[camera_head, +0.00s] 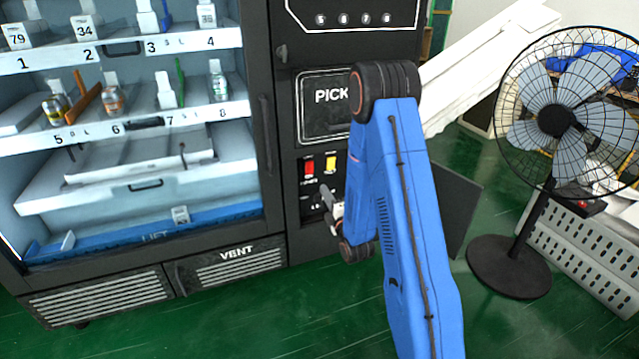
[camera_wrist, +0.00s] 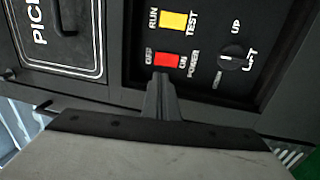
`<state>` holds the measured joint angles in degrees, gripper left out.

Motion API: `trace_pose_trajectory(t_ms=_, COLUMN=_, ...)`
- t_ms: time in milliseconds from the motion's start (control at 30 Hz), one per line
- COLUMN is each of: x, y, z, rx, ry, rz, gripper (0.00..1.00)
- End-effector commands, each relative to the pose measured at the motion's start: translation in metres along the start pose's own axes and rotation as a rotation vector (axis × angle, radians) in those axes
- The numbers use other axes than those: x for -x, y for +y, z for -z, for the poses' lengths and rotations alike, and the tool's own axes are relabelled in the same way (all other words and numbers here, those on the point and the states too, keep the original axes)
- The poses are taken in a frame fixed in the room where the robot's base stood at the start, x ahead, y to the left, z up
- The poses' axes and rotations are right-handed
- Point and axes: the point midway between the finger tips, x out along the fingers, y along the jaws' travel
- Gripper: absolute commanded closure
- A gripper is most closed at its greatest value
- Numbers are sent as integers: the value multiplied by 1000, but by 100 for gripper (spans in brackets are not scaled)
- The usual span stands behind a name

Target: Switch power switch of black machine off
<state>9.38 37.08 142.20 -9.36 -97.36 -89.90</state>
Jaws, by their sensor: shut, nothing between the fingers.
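The black machine (camera_head: 270,130) is a vending machine with a control panel low on its right side. The red power switch (camera_head: 309,168) sits on that panel. It also shows in the wrist view as a red rocker (camera_wrist: 168,60) between the words OFF and ON, above POWER. My gripper (camera_head: 326,190) is in front of the panel, just below the switches. In the wrist view my gripper (camera_wrist: 162,78) is shut and empty, its tips right at the lower edge of the red switch. I cannot tell whether they touch it.
A yellow RUN/TEST switch (camera_wrist: 173,20) is beside the red one, and a round LIFT knob (camera_wrist: 232,57) is to the right. The PICK door (camera_head: 325,105) is above the panel. A black fan (camera_head: 555,120) stands at the right on green floor.

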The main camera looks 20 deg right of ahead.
Motion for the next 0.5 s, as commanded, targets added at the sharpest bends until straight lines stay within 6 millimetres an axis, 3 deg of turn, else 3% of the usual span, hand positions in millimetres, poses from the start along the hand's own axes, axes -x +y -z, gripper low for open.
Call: trace_pose_trajectory(t_ms=500, x=-86, y=0, z=0, rx=0, ry=0, rz=-1, gripper=100)
